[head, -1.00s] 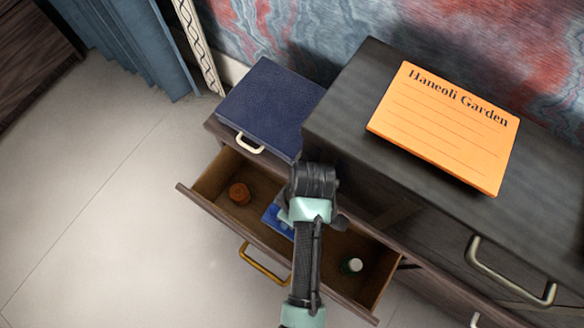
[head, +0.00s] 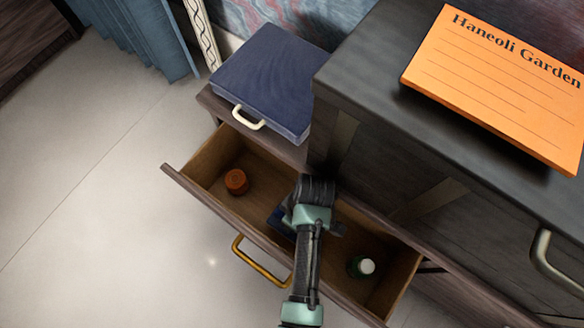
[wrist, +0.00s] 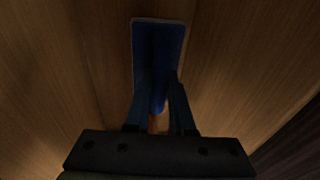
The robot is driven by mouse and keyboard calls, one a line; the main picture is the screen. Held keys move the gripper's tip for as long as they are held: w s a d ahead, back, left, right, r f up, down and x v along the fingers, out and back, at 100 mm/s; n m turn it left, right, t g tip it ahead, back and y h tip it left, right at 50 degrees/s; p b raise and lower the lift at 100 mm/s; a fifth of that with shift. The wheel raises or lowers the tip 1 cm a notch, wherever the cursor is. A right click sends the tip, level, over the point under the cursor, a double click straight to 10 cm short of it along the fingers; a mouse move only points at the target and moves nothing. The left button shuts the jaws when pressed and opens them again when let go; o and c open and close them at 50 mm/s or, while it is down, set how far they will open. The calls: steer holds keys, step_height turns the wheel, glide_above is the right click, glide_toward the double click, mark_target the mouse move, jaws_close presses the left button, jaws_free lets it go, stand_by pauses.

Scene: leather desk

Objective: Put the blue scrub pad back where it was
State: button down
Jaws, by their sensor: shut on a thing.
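The blue scrub pad (wrist: 160,42) is in the wrist view, between the fingers of my gripper (wrist: 157,98), which is shut on it. In the head view a part of the blue pad (head: 279,223) shows at the left of my arm, inside the open wooden drawer (head: 197,200). My wrist hides the rest of the pad and the fingertips there. Brown wood grain surrounds the pad in the wrist view. I cannot tell whether the pad touches the drawer floor.
An orange-brown round object (head: 236,181) lies in the drawer's left part. A small green bottle with a white cap (head: 362,266) is in its right part. A dark blue case (head: 270,80) sits above the drawer. A dark cabinet (head: 400,110) with an orange sign (head: 500,85) stands close on the right.

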step_height(320, 180, down, 5)
steer(key=b, duration=0.2)
steer(key=shift+r+b, duration=0.1)
steer(key=shift+b, duration=0.3)
steer(key=shift+r, duration=0.15)
steer(key=c, duration=1.2)
jaws_free()
steer(key=shift+f, duration=0.2)
steer(key=shift+c, duration=0.2)
steer(key=o, duration=0.5)
steer(key=shift+c, duration=0.2)
steer(key=shift+r, duration=0.15)
steer(key=r+p, duration=0.1)
steer(key=r, duration=0.1)
steer(key=r+p, duration=0.2)
steer(key=r, duration=0.1)
steer(key=d+r+p, duration=0.1)
steer(key=r+p, duration=0.1)
steer(key=shift+w+d+r, duration=0.1)
steer(key=shift+w+r, duration=0.1)
steer(key=shift+r, duration=0.05)
